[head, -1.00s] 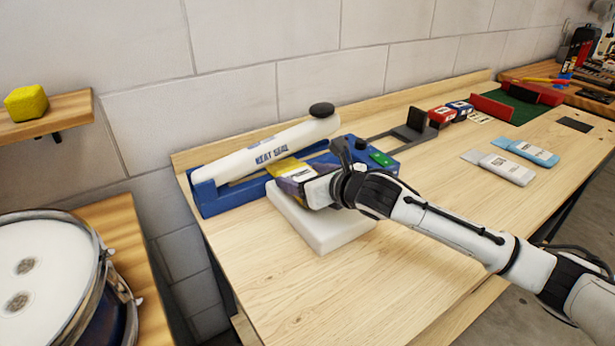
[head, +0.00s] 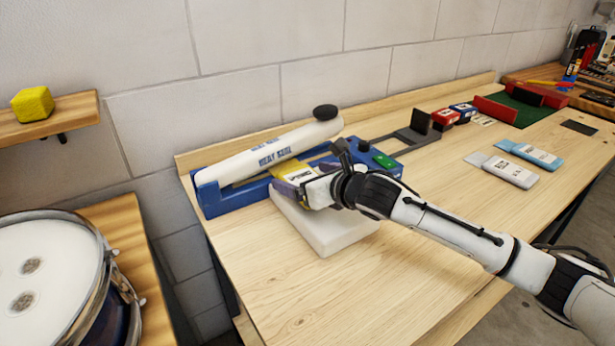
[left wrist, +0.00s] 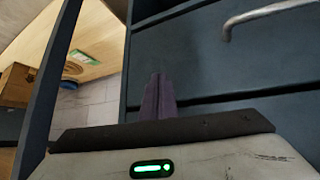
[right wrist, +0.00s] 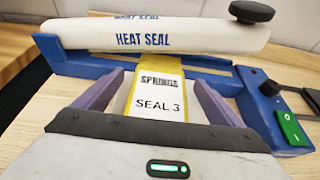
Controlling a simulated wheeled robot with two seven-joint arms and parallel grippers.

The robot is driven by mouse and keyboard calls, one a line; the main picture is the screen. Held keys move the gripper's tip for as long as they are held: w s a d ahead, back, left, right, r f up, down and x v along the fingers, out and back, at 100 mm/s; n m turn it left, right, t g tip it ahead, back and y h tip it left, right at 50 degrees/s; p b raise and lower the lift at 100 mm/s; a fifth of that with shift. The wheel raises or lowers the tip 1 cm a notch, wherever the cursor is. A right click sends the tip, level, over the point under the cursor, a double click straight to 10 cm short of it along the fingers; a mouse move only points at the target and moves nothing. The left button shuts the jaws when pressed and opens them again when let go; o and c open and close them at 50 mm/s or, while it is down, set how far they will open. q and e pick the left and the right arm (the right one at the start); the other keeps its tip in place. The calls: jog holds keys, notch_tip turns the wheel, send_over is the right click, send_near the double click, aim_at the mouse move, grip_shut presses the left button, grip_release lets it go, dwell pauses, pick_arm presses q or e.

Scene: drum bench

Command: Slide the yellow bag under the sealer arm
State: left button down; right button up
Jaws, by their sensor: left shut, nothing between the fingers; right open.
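The yellow bag (head: 289,170), with a white label reading SPRINGS and SEAL 3 in the right wrist view (right wrist: 158,95), lies flat at the front of the heat sealer. Its far yellow end reaches the sealer's blue base (head: 212,200), below the raised white sealer arm (head: 265,158). My right gripper (right wrist: 157,98) is open, with one purple finger on each side of the bag; in the head view it partly hides the bag (head: 290,188). My left gripper (left wrist: 160,95) is shut and empty, in front of dark drawers, and out of the head view.
A white block (head: 325,236) stands in front of the sealer. A green switch (right wrist: 291,128) sits at its right end. White and blue pouches (head: 528,154) and small red and blue boxes (head: 445,117) lie farther right. The bench front is clear.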

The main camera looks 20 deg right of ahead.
jog(key=v, duration=1)
jog(key=shift+s, duration=0.15)
jog(key=shift+s, duration=0.1)
